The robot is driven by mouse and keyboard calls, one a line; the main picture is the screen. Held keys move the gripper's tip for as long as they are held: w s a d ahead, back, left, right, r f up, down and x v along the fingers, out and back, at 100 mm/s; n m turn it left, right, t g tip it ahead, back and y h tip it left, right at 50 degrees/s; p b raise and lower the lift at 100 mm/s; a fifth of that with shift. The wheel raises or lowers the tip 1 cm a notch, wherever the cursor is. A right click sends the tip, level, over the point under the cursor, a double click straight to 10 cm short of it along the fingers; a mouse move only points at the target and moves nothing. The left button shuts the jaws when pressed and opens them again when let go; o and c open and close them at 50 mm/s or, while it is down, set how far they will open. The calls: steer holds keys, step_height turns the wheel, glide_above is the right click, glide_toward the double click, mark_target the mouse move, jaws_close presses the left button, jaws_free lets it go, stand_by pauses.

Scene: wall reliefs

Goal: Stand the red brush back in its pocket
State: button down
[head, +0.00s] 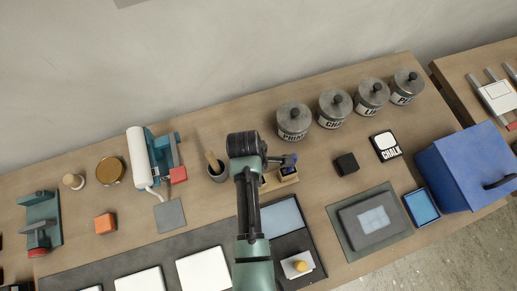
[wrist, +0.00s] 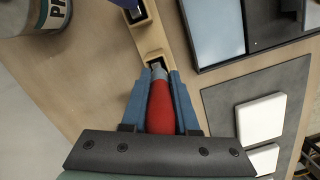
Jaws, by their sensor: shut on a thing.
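In the wrist view, my gripper (wrist: 160,76) is shut on the red brush (wrist: 161,104), its blue fingers on either side of the handle. The brush's far end is at the dark opening of a pocket in the pale wooden holder (wrist: 150,40); I cannot tell how deep it sits. Another pocket of the holder has a dark blue thing in it at the top edge. In the head view, the holder (head: 270,185) is partly behind my arm, with a blue-topped brush (head: 289,160) standing in it. The red brush and my gripper's fingers are hidden there by the arm.
Several lidded tins (head: 293,122) stand at the back. A dark tray (head: 307,238) lies close in front of the holder. A black block (head: 346,163) lies to the right.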

steer(key=shift+c, duration=0.6)
jaws_free()
steer(key=shift+r+p, duration=3)
steer(key=shift+r, duration=1)
